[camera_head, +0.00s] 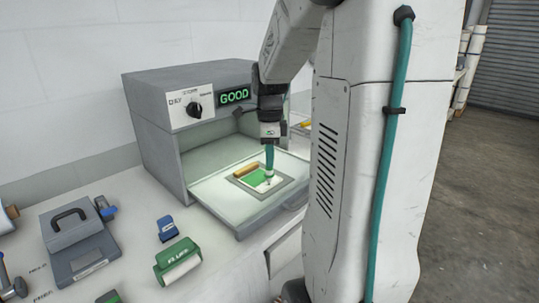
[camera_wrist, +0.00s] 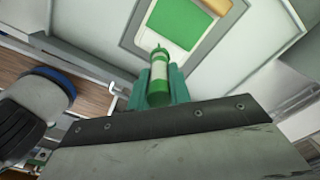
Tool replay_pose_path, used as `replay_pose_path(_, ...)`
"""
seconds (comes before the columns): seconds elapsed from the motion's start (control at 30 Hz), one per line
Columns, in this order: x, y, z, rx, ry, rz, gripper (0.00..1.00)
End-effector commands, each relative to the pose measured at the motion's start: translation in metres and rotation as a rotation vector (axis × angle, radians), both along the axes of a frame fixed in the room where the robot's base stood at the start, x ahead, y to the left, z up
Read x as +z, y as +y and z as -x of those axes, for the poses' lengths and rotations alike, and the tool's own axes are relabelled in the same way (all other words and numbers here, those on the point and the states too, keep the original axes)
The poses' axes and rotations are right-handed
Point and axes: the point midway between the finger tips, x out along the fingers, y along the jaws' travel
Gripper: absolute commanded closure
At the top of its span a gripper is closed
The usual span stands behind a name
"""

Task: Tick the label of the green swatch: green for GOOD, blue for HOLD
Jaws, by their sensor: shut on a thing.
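The green swatch (camera_head: 256,178) lies in a framed card on the pulled-out tray (camera_head: 228,201) of the grey booth; it also shows at the top of the wrist view (camera_wrist: 178,27). Its pale label strip (camera_wrist: 150,40) is at the swatch's near side. The booth's display (camera_head: 235,96) reads GOOD in green. My gripper (camera_head: 269,163) is above the card, shut on a green marker (camera_wrist: 158,78) with a pale band. The marker points toward the label strip. I cannot tell whether its tip touches, or whether the label bears a tick.
The grey booth (camera_head: 157,88) stands behind the tray, with a black knob (camera_head: 194,110).

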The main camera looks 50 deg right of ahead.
Motion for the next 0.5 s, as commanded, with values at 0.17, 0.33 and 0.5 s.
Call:
replay_pose_path(0.17, -0.0007, 0.0002, 0.0003, 0.000, 0.001, -0.001, 1.00)
replay_pose_path(0.33, -0.0007, -0.0014, -0.0008, 0.000, 0.001, -0.001, 1.00)
replay_pose_path(0.5, 0.0001, -0.0062, -0.0040, 0.000, 0.001, -0.001, 1.00)
